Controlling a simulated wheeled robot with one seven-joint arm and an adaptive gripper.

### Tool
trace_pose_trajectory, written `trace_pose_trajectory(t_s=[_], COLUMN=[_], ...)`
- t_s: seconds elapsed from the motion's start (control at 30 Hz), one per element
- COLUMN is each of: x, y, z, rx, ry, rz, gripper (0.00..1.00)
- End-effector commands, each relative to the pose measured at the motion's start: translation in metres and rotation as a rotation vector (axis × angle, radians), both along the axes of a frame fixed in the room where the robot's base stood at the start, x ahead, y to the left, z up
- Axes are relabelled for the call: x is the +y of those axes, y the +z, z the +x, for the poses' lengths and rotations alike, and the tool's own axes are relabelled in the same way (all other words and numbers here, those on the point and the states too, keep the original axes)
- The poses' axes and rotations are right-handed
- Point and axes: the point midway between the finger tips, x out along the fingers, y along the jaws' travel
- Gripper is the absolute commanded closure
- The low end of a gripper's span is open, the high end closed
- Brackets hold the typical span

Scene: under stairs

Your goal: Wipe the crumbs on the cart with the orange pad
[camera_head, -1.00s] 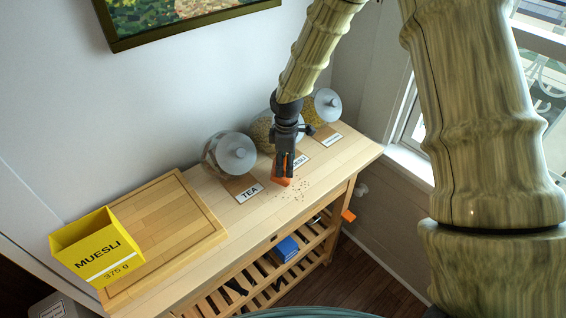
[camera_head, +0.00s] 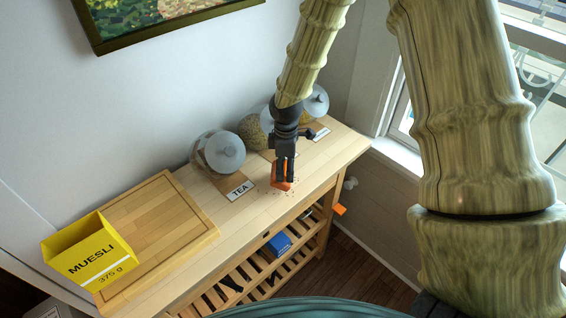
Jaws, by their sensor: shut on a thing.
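My gripper (camera_head: 284,181) is shut on the orange pad (camera_head: 280,184) and points down at the top of the wooden cart (camera_head: 206,265). The pad is at or just above the cart top; I cannot tell whether it touches. A few small dark crumbs (camera_head: 294,193) show beside the pad, to its right and front. The pad and gripper may hide more crumbs.
A glass jar (camera_head: 219,153) with a TEA label (camera_head: 239,190) stands left of my gripper. More jars stand behind it, partly hidden. A cutting board (camera_head: 160,215) and a yellow MUESLI box (camera_head: 91,252) are at the left. A blue thing (camera_head: 279,244) lies on the lower shelf.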

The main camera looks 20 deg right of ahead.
Motion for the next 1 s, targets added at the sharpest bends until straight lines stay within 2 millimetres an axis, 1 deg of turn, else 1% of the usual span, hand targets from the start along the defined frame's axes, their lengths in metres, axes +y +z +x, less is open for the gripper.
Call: trace_pose_trajectory(t_s=[0.2, 0.57, 1.0], x=[-0.005, -0.01, -0.019], y=[0.002, 0.002, 0.004], z=[-0.014, -0.026, -0.053], rx=[0.0, 0.0, 0.0], ry=[0.001, 0.0, 0.0], rz=[-0.001, -0.001, -0.001], gripper=[0.76, 0.76, 0.76])
